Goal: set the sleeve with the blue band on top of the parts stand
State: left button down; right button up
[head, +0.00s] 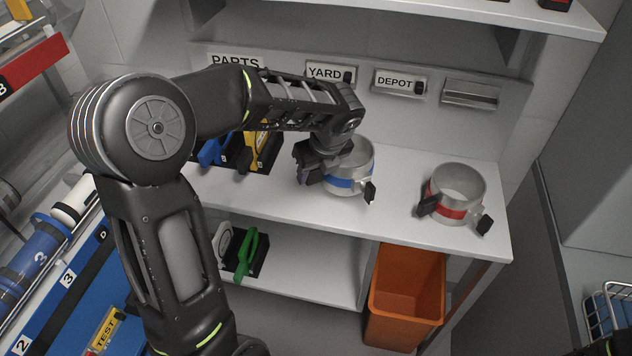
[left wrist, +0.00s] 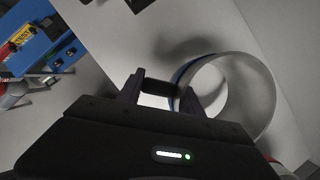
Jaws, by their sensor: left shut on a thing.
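The sleeve with the blue band (head: 349,182) is a short silver ring with dark lugs, below the YARD label. My left gripper (head: 312,176) is shut on one of its dark lugs, at the sleeve's left side. In the left wrist view the lug sits between the fingers (left wrist: 158,88), and the sleeve's open ring (left wrist: 236,95) shows to their right. The sleeve is upright over the white top of the parts stand (head: 392,222); I cannot tell whether it touches the top. My right gripper is not in view.
Blue and yellow parts (head: 255,150) stand at the left. An orange bin (head: 405,300) is below. The top between the sleeves is clear.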

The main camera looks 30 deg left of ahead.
aim_at(315, 182)
pick_arm(q)
jog(key=shift+f, duration=0.1)
notch_tip(315, 182, down, 4)
jog(key=shift+r, duration=0.2)
jog(key=c, duration=0.8)
grip_release()
jog(key=shift+o, duration=0.2)
jog(key=v, duration=1.2)
